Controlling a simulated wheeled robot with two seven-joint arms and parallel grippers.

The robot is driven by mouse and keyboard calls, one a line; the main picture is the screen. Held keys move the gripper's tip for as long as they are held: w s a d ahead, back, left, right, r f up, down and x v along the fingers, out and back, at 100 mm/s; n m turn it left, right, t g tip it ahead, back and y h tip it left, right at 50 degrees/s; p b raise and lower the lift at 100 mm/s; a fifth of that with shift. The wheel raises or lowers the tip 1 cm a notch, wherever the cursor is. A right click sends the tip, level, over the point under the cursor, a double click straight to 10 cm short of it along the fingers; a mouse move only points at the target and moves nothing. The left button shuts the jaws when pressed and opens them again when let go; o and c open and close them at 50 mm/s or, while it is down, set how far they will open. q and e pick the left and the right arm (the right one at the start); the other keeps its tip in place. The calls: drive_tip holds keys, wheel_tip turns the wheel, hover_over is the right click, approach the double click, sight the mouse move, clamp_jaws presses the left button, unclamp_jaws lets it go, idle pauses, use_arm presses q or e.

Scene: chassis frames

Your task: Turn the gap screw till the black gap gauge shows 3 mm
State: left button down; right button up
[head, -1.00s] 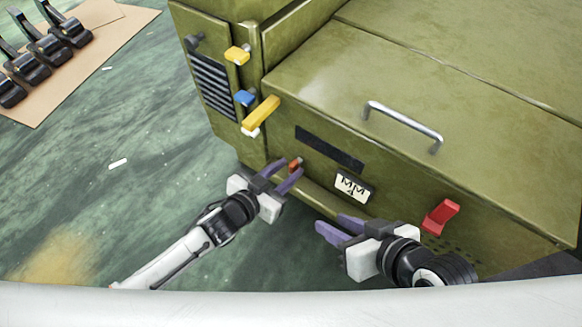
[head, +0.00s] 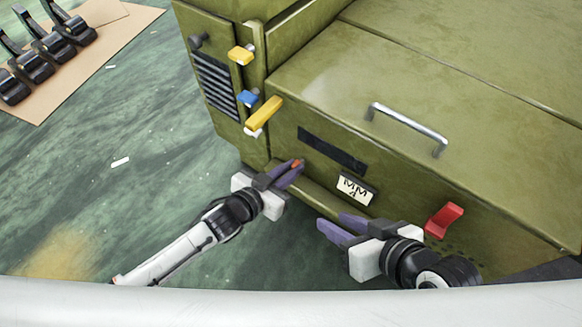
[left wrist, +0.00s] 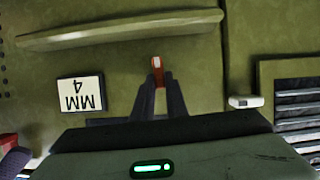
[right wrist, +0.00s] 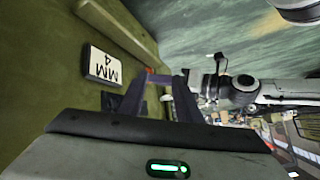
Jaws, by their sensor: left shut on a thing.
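The gap screw is a small red knob (head: 298,162) low on the green machine's front. My left gripper (head: 289,170) is shut on it, and the left wrist view shows its red end (left wrist: 158,66) between the fingertips. The black gap gauge (head: 355,189) is a black-edged white plate to the right of the screw. Its plate (left wrist: 80,94) reads MM and 4 in the left wrist view, and it also shows in the right wrist view (right wrist: 103,66). My right gripper (head: 343,226) is open and empty, just below and in front of the gauge.
The green machine (head: 450,110) fills the right side. A metal handle (head: 405,127) is on top.

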use_arm(q)
drive_tip(key=shift+w+a+r+n+g+h+p, duration=0.15)
drive_tip(key=shift+a+n+g+h+p, duration=0.2)
drive_tip(key=shift+n+p, duration=0.3)
drive_tip(key=shift+w+f+n+h, duration=0.15)
drive_tip(key=shift+f+n+h, duration=0.15)
drive_tip(key=shift+n+h, duration=0.45)
drive_tip(key=shift+n+g+b, duration=0.25)
drive_tip(key=shift+n+b, duration=0.05)
drive_tip(key=shift+n, duration=0.1)
use_arm(e)
drive_tip(key=shift+d+f+h, duration=0.3)
drive_tip(key=shift+d, duration=0.1)
use_arm(q)
drive_tip(key=c, duration=1.8)
unclamp_jaws()
drive_tip(key=shift+o, duration=0.2)
use_arm(e)
drive_tip(key=shift+s+f+g, duration=0.3)
drive_tip(key=shift+s+f, duration=0.05)
drive_tip(key=shift+f, duration=0.05)
use_arm(q)
drive_tip(key=shift+a, duration=0.1)
